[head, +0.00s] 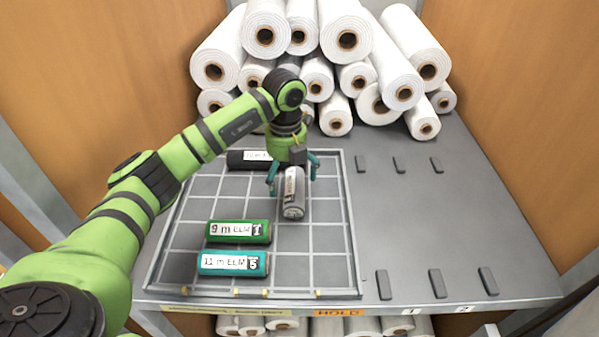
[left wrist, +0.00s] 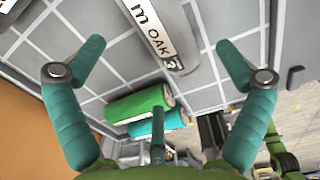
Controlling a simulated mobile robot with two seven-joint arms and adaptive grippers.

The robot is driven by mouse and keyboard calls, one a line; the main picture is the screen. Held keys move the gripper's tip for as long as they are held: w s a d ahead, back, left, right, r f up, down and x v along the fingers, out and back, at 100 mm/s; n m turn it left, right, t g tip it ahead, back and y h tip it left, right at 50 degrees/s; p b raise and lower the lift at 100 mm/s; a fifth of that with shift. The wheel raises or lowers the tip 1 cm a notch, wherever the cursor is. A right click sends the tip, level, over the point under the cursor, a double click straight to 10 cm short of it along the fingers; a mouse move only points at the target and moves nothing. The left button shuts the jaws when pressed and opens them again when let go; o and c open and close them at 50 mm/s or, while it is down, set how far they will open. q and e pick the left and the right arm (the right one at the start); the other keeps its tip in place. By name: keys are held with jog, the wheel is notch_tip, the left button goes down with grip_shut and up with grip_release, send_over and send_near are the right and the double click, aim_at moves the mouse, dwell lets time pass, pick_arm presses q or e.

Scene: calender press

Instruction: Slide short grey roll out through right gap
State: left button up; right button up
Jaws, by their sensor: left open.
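The short grey roll (head: 293,198) lies lengthwise on the gridded tray (head: 328,262), its near end toward the front edge. My left gripper (head: 291,184) is open above the roll's far part, with one teal finger on each side. The exact gap opening is hard to make out. My right gripper is not in view.
A green roll (head: 238,231) and a teal roll (head: 234,263) lie crosswise at front left of the tray. A black roll (head: 248,160) lies behind, partly hidden by my arm. White rolls (head: 345,35) are stacked at the back. Dark blocks (head: 437,283) stand on the right shelf.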

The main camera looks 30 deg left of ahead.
aim_at(289, 191)
pick_arm(q)
jog(key=shift+d+f, duration=0.1)
jog(key=shift+f, duration=0.2)
notch_tip(289, 191, down, 6)
jog(key=shift+w+r+p, duration=0.1)
jog(key=shift+r+p, duration=0.15)
jog(key=shift+p, duration=0.95)
jog(key=shift+f, duration=0.45)
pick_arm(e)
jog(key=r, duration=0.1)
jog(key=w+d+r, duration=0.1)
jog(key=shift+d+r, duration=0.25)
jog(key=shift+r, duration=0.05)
pick_arm(q)
jog(key=shift+c, duration=0.4)
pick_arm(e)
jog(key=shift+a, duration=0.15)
pick_arm(q)
jog(key=c, duration=1.2)
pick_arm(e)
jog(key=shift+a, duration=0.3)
pick_arm(q)
jog(key=shift+d, duration=0.1)
